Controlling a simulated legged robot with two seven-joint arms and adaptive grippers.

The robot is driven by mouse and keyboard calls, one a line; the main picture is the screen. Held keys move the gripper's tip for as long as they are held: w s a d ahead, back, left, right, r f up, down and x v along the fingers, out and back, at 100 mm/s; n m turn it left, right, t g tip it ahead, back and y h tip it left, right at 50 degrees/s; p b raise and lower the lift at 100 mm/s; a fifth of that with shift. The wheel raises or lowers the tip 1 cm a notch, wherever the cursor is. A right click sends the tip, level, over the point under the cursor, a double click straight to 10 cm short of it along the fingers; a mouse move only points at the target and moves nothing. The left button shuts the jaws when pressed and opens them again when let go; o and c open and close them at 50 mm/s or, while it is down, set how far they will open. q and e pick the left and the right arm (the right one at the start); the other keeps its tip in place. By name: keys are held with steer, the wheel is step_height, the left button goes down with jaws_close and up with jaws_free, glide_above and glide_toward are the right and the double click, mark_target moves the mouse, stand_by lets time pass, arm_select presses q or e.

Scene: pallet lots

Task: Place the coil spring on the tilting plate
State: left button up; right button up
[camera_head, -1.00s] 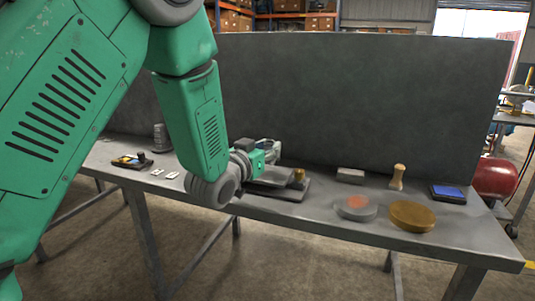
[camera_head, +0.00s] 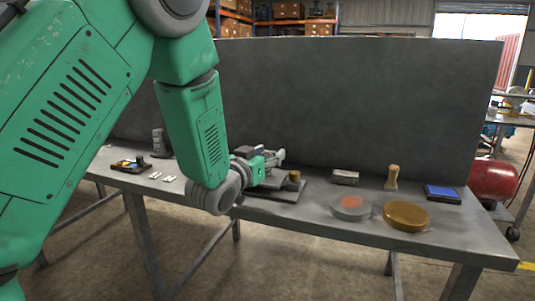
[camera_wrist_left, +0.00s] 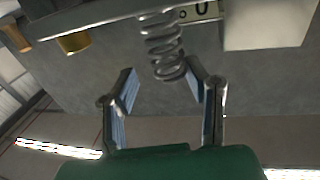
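The tilting plate (camera_head: 268,187) is a grey plate on a dark base at the middle of the bench, with a brass cylinder (camera_head: 294,176) at its right end. In the left wrist view, the plate's edge (camera_wrist_left: 110,14) and the brass cylinder (camera_wrist_left: 73,43) appear at the top. The metal coil spring (camera_wrist_left: 162,48) shows there just beyond the fingertips, its upper end in the picture against the plate; I cannot tell if they touch. My left gripper (camera_head: 279,157) is above the plate. My right gripper is out of view.
A grey disc with an orange centre (camera_head: 350,207), a brass disc (camera_head: 407,216), a wooden-handled stamp (camera_head: 391,178), a grey block (camera_head: 345,177) and a blue pad (camera_head: 443,193) stand to the right. A dark panel (camera_head: 360,105) rises behind the bench.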

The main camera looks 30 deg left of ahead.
arm_select(q)
steer(key=shift+s+a+r+p, duration=0.3)
steer(key=shift+s+r+p, duration=0.15)
steer(key=shift+p, duration=0.1)
steer(key=s+p, duration=0.4)
steer(key=s, duration=0.7)
steer(key=s+d+f+g, duration=0.2)
steer(key=s+f+g, duration=0.15)
steer(key=f, duration=0.65)
steer(key=s+d+f+g, duration=0.2)
steer(key=s+f+g, duration=0.15)
steer(key=f, duration=0.65)
steer(key=s+d+f+g, duration=0.2)
steer(key=s+f+g, duration=0.3)
steer(key=s+f, duration=0.3)
steer(key=s+d+f+m+g+h, duration=0.1)
steer(key=s+d+f+g, duration=0.2)
steer(key=s+f+g, duration=0.2)
steer(key=s+f, duration=0.3)
steer(key=s, duration=0.4)
steer(key=shift+s+d+f+g, duration=0.2)
steer(key=shift+f+g, duration=0.1)
